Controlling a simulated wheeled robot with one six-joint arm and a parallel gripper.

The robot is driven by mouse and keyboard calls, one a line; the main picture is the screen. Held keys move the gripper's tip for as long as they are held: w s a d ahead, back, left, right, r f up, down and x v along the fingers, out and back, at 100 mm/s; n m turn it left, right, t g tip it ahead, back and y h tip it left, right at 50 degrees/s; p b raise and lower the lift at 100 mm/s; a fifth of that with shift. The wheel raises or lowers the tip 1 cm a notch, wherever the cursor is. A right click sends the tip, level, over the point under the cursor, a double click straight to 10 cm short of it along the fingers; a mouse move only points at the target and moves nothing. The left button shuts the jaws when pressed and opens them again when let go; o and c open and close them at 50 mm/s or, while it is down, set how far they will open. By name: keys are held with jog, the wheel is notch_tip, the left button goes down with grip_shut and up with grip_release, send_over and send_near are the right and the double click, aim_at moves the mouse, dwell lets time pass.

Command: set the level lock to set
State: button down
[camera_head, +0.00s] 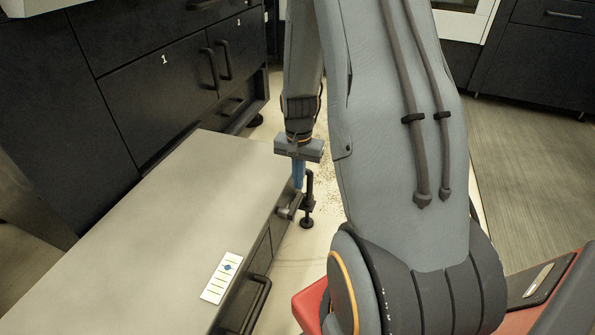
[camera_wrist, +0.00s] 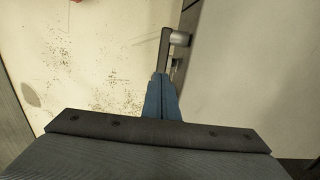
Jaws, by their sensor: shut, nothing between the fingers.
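The level lock appears to be the dark lever (camera_head: 309,188) with a grey round hub (camera_head: 287,212) at the far end of the grey-topped cabinet's side. In the wrist view the lever (camera_wrist: 164,52) runs up from my fingertips, and its silver hub (camera_wrist: 180,38) joins the cabinet side. My gripper (camera_head: 298,187) points down with its blue fingers shut and empty. In the wrist view my gripper (camera_wrist: 160,77) has its fingertips at the lever's near end. I cannot tell whether they touch. No lock marking is readable.
The grey cabinet top (camera_head: 150,225) carries a white card (camera_head: 222,277) with marks and a blue diamond. A black handle (camera_head: 257,303) sticks out from its side. Dark cabinets (camera_head: 160,85) stand at the back left. The pale floor (camera_wrist: 90,60) beside the lever is speckled.

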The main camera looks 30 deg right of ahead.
aim_at(300, 194)
jog(key=shift+f+b, duration=0.75)
jog(key=shift+f, duration=1.3)
jog(key=shift+f+y+p, duration=0.1)
jog(key=shift+y+p, duration=0.2)
jog(key=shift+p, duration=0.1)
jog(key=shift+w+d+f+g+y+p, duration=0.15)
jog(key=shift+d+f+g+y+p, duration=0.2)
jog(key=shift+g+p, duration=0.25)
jog(key=shift+w+d+f+g+y+p, duration=0.15)
jog(key=shift+d+f+g+y+p, duration=0.1)
jog(key=shift+f+g+y+p, duration=0.3)
jog(key=shift+w+f+g+y, duration=0.1)
jog(key=shift+f+g+y, duration=0.25)
jog(key=shift+f+y, duration=0.25)
jog(key=shift+f+p, duration=0.95)
jog(key=shift+f, duration=0.4)
